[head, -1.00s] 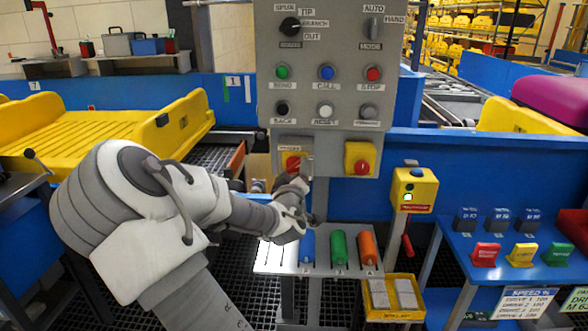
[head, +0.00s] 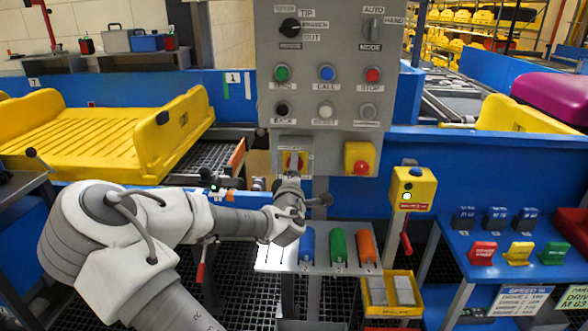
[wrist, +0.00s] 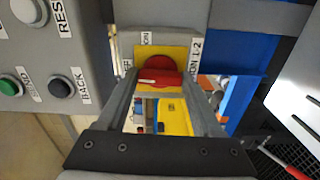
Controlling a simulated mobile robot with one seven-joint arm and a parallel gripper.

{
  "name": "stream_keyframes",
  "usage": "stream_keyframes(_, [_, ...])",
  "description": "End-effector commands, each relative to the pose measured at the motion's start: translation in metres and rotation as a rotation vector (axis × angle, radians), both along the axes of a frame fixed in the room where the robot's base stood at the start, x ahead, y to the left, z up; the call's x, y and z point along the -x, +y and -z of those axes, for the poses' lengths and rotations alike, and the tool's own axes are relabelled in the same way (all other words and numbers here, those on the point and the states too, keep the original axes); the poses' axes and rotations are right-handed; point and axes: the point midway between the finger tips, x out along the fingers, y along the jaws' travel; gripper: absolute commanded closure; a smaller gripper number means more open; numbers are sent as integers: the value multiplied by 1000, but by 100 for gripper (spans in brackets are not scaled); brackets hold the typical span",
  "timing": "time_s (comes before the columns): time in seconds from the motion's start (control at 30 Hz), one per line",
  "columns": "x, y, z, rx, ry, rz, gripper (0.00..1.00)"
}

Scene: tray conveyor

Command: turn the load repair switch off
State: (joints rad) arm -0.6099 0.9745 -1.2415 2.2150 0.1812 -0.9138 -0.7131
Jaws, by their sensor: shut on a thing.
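The load repair switch is a red rotary knob (wrist: 158,78) on a yellow plate (wrist: 176,116), low on the grey control panel. In the head view the knob (head: 301,160) shows partly behind my gripper (head: 292,172). In the wrist view my gripper (wrist: 158,82) is shut on the knob, with a finger at each side of its grip bar. The bar lies crosswise between the fingers. Which mark the knob points to is not clear.
A yellow box with a red knob (head: 361,167) is just right of the switch. Panel buttons and selectors sit above. Below is a grey shelf (head: 275,259) with blue, green and orange cylinders. A yellow tray (head: 80,140) lies at left.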

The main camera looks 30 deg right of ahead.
Motion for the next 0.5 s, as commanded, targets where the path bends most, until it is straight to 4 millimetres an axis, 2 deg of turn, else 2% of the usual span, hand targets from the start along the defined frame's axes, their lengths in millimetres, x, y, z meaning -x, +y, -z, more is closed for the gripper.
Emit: stream_keyframes(0.5, [-1,0,-1,61,42,-1,88])
